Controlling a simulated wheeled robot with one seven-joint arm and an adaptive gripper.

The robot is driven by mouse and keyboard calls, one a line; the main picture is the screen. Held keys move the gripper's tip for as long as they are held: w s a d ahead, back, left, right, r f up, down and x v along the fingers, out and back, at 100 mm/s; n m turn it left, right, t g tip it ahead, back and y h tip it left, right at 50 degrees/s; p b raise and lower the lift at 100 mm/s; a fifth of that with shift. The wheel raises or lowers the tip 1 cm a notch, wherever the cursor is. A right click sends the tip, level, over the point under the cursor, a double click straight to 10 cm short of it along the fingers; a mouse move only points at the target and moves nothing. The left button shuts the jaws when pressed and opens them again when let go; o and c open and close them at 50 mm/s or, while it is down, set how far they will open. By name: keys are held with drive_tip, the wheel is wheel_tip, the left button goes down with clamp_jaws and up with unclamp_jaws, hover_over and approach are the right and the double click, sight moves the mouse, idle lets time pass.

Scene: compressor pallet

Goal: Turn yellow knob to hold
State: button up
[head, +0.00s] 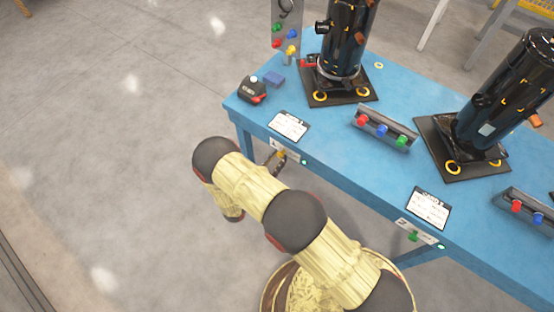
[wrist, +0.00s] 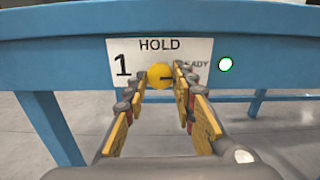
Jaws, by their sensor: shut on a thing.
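The yellow knob (wrist: 158,75) is on the front edge of the blue table, on a white plate (wrist: 120,52) marked "1", "HOLD" above and "READY" to the right. A dark mark on the knob lies about level, on its right side towards "READY". My gripper (wrist: 157,82) is shut on the knob, with one finger at its left and one at its right. In the head view my gripper (head: 275,161) is at the plate on the table's near edge, and the knob is small and hard to make out there.
A lit indicator (wrist: 225,64) is right of the plate. A second plate (head: 416,231) with a green knob (head: 412,237) is further right on the edge. The blue table (head: 330,149) holds black cylinders (head: 345,45), button boxes (head: 384,128) and printed cards (head: 289,125). Floor at left is clear.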

drive_tip(key=n, duration=0.8)
drive_tip(key=shift+n+p, duration=0.3)
drive_tip(key=shift+n, duration=0.1)
drive_tip(key=n, duration=0.4)
drive_tip(key=shift+n, duration=0.3)
drive_tip(key=shift+r+n, duration=0.1)
drive_tip(key=shift+n, duration=1.9)
drive_tip(key=shift+p, duration=0.3)
drive_tip(key=o, duration=1.2)
drive_tip(key=shift+c, duration=0.2)
